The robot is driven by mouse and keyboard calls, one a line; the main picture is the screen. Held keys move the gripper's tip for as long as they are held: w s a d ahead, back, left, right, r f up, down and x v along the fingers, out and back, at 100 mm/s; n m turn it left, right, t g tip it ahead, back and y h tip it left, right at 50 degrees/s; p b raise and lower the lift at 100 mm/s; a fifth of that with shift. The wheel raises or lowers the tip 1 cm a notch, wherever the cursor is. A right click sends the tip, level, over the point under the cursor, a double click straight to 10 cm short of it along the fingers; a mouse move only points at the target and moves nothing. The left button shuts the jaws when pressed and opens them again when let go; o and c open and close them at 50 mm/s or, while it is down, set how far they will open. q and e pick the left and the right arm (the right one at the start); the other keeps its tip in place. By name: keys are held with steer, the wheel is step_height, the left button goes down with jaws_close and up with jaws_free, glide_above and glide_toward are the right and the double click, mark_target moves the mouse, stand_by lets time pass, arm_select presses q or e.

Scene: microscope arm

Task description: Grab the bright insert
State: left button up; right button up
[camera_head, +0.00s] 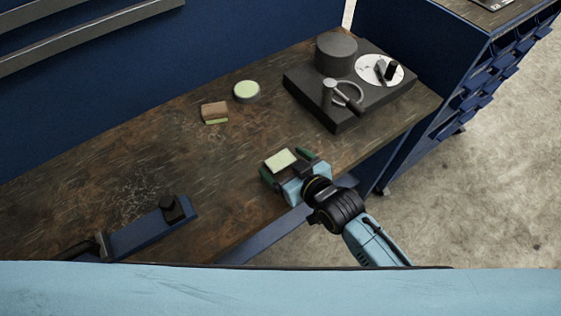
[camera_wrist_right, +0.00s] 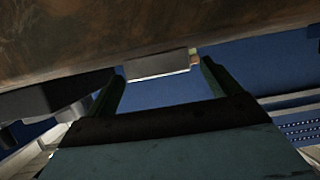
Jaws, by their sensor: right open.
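The bright insert (camera_head: 281,160) is a pale cream-green square plate near the table's front edge. In the right wrist view a flat block (camera_wrist_right: 160,66), which appears to be the insert seen from its edge, shows between and just beyond the fingertips. My right gripper (camera_head: 287,165) is open, with its dark green fingers on either side of the insert. A gap shows between the block and the fingers in the wrist view; contact is not visible. The insert's underside is hidden in the head view. My left gripper is not in view.
A dark base (camera_head: 340,115) with a cylinder, white disc and ring stands back right. A round pale-green-topped piece (camera_head: 246,90) and a brown block (camera_head: 214,111) lie behind the insert. A blue bar with dark fittings (camera_head: 150,227) lies front left. The middle left table is clear.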

mark_target(280, 160)
steer(key=shift+x, duration=1.2)
steer(key=c, duration=1.3)
steer(key=shift+r, duration=0.2)
steer(key=shift+c, duration=1)
